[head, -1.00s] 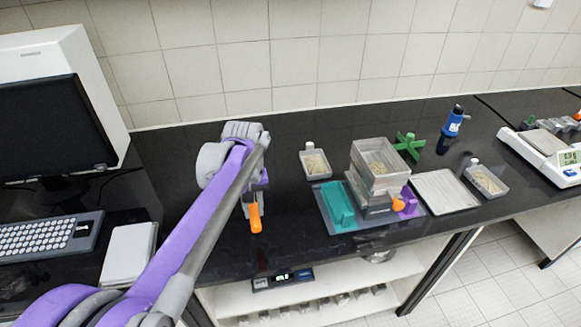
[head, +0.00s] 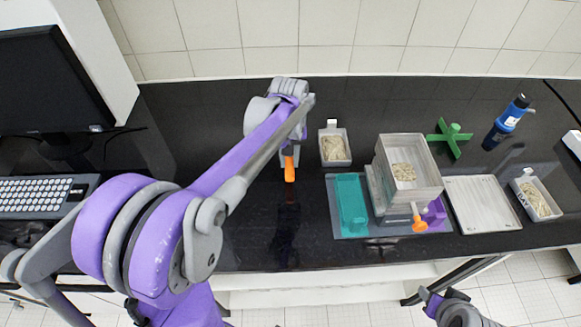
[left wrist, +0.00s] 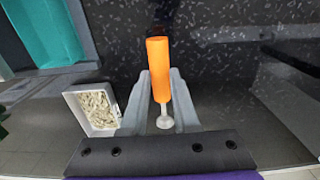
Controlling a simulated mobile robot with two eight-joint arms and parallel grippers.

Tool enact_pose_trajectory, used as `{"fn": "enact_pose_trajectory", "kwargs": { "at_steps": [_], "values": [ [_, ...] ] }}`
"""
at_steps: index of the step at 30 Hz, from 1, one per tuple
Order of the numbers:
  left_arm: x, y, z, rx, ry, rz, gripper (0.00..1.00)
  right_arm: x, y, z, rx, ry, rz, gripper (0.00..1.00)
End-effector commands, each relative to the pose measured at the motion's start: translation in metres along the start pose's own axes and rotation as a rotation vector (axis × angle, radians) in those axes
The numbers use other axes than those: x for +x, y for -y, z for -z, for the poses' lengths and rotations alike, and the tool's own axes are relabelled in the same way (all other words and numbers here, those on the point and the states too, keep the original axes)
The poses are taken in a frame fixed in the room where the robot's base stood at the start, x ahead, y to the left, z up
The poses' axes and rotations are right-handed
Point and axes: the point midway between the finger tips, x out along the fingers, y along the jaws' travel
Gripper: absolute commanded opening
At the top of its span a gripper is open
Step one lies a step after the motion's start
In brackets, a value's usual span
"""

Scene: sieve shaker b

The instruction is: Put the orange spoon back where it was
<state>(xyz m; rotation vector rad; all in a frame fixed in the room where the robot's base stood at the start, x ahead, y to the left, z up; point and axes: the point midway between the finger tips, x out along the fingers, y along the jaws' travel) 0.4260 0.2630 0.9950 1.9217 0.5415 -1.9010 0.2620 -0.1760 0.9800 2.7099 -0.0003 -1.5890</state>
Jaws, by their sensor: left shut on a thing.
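The orange spoon (head: 290,168) shows in the head view as an orange handle below my left gripper (head: 288,146), over the black counter. In the left wrist view, my left gripper (left wrist: 161,100) has one finger on each side of the spoon. The orange handle (left wrist: 160,68) points away from the palm, and the pale end lies between the fingers, nearer the palm. My left gripper is shut on the spoon. My right gripper (head: 431,298) shows at the bottom edge of the head view, in front of the counter; its jaw opening is not clear.
A small tray of pale material (head: 335,148) stands just right of the spoon. Further right are a teal block (head: 352,204), a stacked clear box (head: 410,165) with an orange knob (head: 419,222), a green cross (head: 449,136) and a white tray (head: 483,203). The counter left of the spoon is clear.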

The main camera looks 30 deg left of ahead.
Motion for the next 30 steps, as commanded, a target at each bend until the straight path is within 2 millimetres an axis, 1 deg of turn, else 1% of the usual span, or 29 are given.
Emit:
{"fn": "enact_pose_trajectory", "kwargs": {
  "at_steps": [2,6,10,12,19,23,24,28,29,30],
  "values": [
    [0.006,0.0,0.001,0.0,-0.001,0.0,0.0,0.0,0.0,0.0,0.0,0.0,0.0,0.5],
    [0.026,-0.001,0.0,0.0,0.0,0.0,0.0,0.001,0.0,-0.001,0.0,0.001,0.0,0.5],
    [0.042,-0.001,0.0,0.0,-0.001,0.0,0.0,0.001,0.0,-0.002,0.0,0.002,0.0,0.5],
    [0.045,0.0,0.0,0.0,-0.001,0.0,0.0,0.001,0.0,-0.002,0.0,0.002,0.0,0.5],
    [0.045,0.0,0.0,0.0,-0.001,0.0,0.0,0.001,0.0,-0.002,0.0,0.002,0.0,0.5],
    [0.05,0.0,0.0,0.0,0.0,0.0,0.0,0.004,0.0,-0.005,0.0,0.005,0.0,0.5],
    [0.05,0.0,0.0,0.0,0.0,0.0,0.32,0.004,0.0,-0.005,0.0,0.005,0.0,0.5],
    [0.049,0.0,0.0,0.0,-0.001,0.0,0.56,0.003,0.0,-0.004,0.0,0.004,0.0,0.5],
    [0.049,0.0,0.0,0.0,-0.001,0.0,0.59,0.003,0.0,-0.004,0.0,0.004,0.0,0.5],
    [0.049,0.0,0.0,0.0,-0.001,0.0,0.59,0.003,0.0,-0.004,0.0,0.004,0.0,0.5]
  ]
}}
